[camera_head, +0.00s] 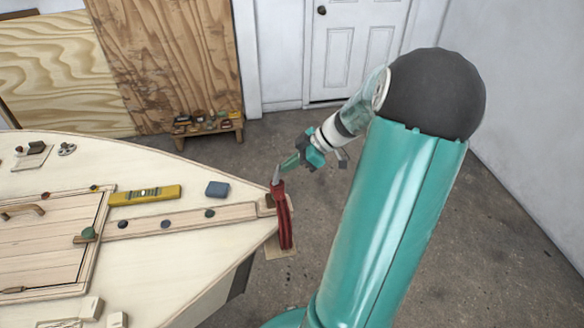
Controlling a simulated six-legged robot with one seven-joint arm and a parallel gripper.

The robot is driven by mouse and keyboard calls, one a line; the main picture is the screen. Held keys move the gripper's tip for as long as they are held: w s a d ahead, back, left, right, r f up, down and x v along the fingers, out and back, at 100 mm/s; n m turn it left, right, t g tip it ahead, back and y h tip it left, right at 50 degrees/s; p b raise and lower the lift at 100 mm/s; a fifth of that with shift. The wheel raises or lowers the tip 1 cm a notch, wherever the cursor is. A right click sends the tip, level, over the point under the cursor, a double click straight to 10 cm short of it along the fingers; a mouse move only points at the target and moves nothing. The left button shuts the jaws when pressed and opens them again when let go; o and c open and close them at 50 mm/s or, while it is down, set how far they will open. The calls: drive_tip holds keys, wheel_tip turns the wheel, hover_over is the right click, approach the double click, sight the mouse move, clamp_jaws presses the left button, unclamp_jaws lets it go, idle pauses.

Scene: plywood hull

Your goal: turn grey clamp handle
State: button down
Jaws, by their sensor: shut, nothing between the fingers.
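A red clamp (284,222) grips the pointed right end of the pale plywood hull (185,258). A small grey piece (276,174), which looks like the clamp handle, sticks up from its top. My gripper (288,163) reaches in from the upper right with its teal fingers shut and empty. The fingertips are just right of the grey handle and slightly above it. I cannot tell whether they touch it.
A yellow level (145,195) and a blue-grey block (217,189) lie on the deck near the clamp. A wooden hatch (45,245) is at left. A low bench (208,126) with small items stands behind. The floor right of the hull is clear.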

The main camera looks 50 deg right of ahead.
drive_tip(key=shift+w+n+g+y, duration=0.25)
drive_tip(key=shift+n+g+y, duration=0.1)
drive_tip(key=shift+n+g, duration=0.3)
drive_tip(key=shift+w+n+g+y, duration=0.3)
drive_tip(key=shift+n+g, duration=0.1)
drive_tip(key=shift+n, duration=0.5)
drive_tip(key=shift+w+n+g+y, duration=0.25)
drive_tip(key=shift+n+g+y, duration=0.1)
drive_tip(key=shift+n+g, duration=0.3)
drive_tip(key=shift+w+n, duration=0.1)
drive_tip(key=shift+n, duration=0.2)
drive_tip(key=shift+d, duration=0.1)
